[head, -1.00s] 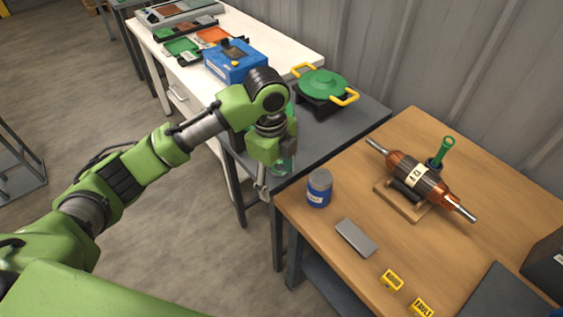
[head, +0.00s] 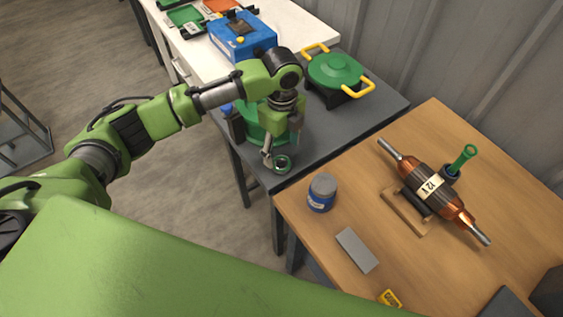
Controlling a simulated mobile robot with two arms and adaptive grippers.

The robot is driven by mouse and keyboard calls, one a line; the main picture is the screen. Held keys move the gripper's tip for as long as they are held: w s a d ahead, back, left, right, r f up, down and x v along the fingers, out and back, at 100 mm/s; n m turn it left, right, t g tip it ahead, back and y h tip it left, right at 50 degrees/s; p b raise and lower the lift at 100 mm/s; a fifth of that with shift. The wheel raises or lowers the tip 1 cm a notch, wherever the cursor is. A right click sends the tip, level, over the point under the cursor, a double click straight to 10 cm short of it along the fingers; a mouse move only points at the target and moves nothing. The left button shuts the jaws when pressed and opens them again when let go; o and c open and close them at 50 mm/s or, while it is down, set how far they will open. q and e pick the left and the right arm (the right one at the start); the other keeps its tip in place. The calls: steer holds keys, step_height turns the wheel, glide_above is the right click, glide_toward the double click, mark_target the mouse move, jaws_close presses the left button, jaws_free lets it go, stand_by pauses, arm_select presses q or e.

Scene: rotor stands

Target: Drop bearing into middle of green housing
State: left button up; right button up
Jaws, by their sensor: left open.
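A green round housing (head: 254,132) stands on the dark grey table, partly hidden behind my left gripper (head: 276,156). My left gripper is open and points down near the table's front corner, in front of the housing. The middle of the housing is hidden by the gripper and wrist. My right gripper is not in view.
A green lidded part with yellow handles (head: 336,70) stands at the grey table's back, with a blue box (head: 243,37) to its left. The wooden table holds a blue can (head: 322,192), a grey block (head: 357,250) and a copper rotor (head: 410,175) on a cradle.

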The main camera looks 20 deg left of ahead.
mark_target(282, 167)
arm_select(q)
step_height(282, 167, down, 2)
steer(key=shift+s+f+p, duration=0.15)
steer(key=shift+f+p, duration=0.05)
steer(key=shift+p, duration=0.4)
step_height(282, 167, down, 2)
steer(key=shift+f, duration=0.6)
steer(key=shift+c, duration=0.8)
steer(key=c, duration=1.2)
steer(key=shift+c, duration=0.5)
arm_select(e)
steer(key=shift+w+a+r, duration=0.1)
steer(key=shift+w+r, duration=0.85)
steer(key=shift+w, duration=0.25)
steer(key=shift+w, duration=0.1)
